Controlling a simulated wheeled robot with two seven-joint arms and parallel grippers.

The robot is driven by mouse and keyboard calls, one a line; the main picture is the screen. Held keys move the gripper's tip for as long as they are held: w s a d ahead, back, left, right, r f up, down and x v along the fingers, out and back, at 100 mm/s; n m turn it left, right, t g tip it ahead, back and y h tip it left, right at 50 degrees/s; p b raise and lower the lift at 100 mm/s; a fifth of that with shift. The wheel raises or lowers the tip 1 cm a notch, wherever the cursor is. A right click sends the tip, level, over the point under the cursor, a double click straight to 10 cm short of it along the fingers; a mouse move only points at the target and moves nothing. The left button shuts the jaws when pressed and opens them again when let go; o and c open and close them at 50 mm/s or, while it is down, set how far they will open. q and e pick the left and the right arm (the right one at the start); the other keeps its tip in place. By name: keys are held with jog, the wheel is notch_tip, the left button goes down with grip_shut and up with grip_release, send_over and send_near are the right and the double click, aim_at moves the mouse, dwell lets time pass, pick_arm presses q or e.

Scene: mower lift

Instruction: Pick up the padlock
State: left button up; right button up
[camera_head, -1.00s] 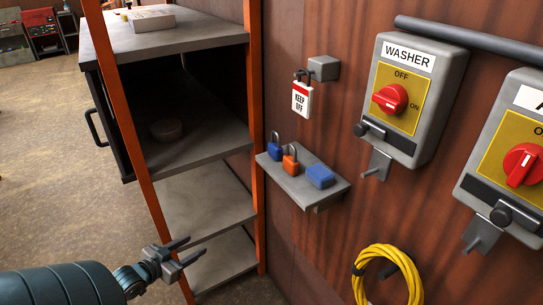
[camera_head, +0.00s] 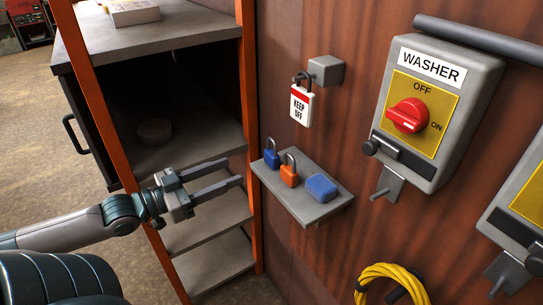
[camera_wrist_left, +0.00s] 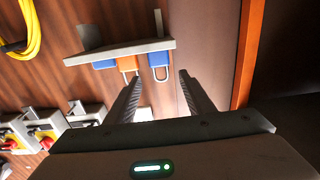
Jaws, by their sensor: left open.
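A dark blue padlock (camera_head: 271,153) and an orange padlock (camera_head: 289,171) stand upright, shackles up, on a small grey wall shelf (camera_head: 310,212). My right gripper is out of view.
A red and white KEEP OFF tag (camera_head: 301,106) hangs from a grey wall block (camera_head: 326,69) above the shelf. The WASHER switch box (camera_head: 420,150) is to the right. A yellow cable coil (camera_head: 392,275) hangs below. An orange-framed rack (camera_head: 246,90) stands close left.

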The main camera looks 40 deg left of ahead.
aim_at(267, 155)
pick_arm(q)
jog(key=shift+p+x, duration=1.6)
jog(key=shift+x, duration=4.5)
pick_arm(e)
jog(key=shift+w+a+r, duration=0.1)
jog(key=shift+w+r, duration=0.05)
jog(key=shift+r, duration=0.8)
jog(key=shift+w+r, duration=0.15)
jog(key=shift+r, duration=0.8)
pick_arm(q)
jog(key=shift+r+p, duration=0.15)
jog(key=shift+p, duration=0.2)
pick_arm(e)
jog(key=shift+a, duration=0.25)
pick_arm(q)
jog(key=shift+w+d+r+p, duration=0.25)
jog(key=shift+w+p, duration=0.2)
jog(key=shift+w, duration=0.05)
jog(key=p+x, duration=0.1)
jog(key=x, duration=0.1)
jog(key=shift+w+d+r+p, duration=0.2)
jog(key=shift+w+p, duration=0.05)
jog(key=shift+p, duration=0.1)
jog(key=shift+w+d+f, duration=0.1)
jog(key=shift+w+d, duration=0.1)
jog(key=shift+w, duration=0.4)
jog(key=shift+w+f, duration=0.1)
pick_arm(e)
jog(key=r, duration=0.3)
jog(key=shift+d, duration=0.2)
